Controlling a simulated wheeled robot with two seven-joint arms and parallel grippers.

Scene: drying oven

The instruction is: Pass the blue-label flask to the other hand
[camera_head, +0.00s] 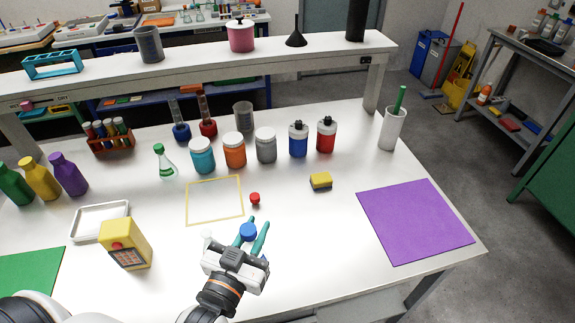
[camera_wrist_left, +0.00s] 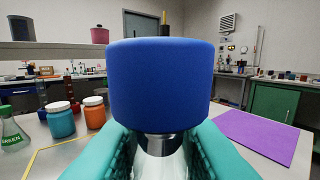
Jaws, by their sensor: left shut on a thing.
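The blue stopper (camera_head: 248,232) of a flask sits between the teal fingers of my left gripper (camera_head: 254,227), in the front middle of the table. In the left wrist view the same blue stopper (camera_wrist_left: 160,85) fills the centre, with a clear glass neck (camera_wrist_left: 160,146) below it between the fingers. My left gripper (camera_wrist_left: 160,155) is shut on this neck. The flask's body and label are hidden, and I cannot tell its height above the table. My right gripper is not in view.
A yellow outlined square (camera_head: 215,202), a small red cap (camera_head: 255,199) and a sponge (camera_head: 320,181) lie nearby. A green-label flask (camera_head: 164,163) and several jars stand behind. A purple mat (camera_head: 415,222) lies at right. A yellow device (camera_head: 125,245) stands at left.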

